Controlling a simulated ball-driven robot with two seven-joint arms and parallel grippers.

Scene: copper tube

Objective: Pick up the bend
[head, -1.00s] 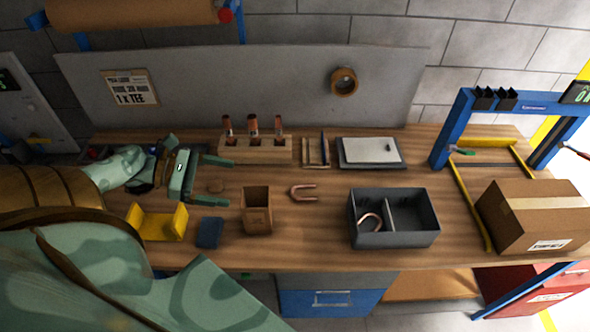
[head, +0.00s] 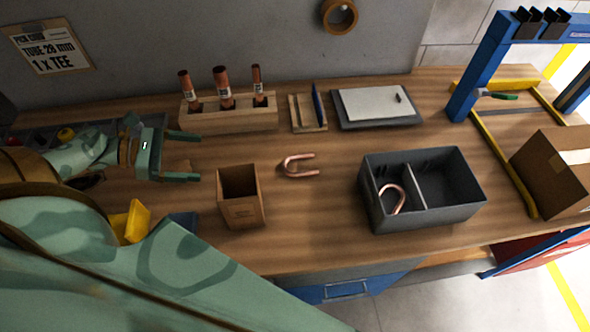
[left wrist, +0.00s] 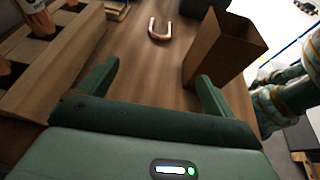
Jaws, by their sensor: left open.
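A second copper bend (head: 393,198) rests in the left compartment of the grey divided box (head: 440,215). My left gripper (head: 190,156) is open and empty, to the left of the loose bend and apart from it. In the left wrist view its two fingers (left wrist: 155,85) are spread with bare bench between them. My right gripper is not in view.
An open cardboard bin (head: 240,198) stands just in front of the gripper's path side, right of the fingers. A wooden rack (head: 230,112) with upright copper tubes stands behind. The bench between bend and grey box is clear.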

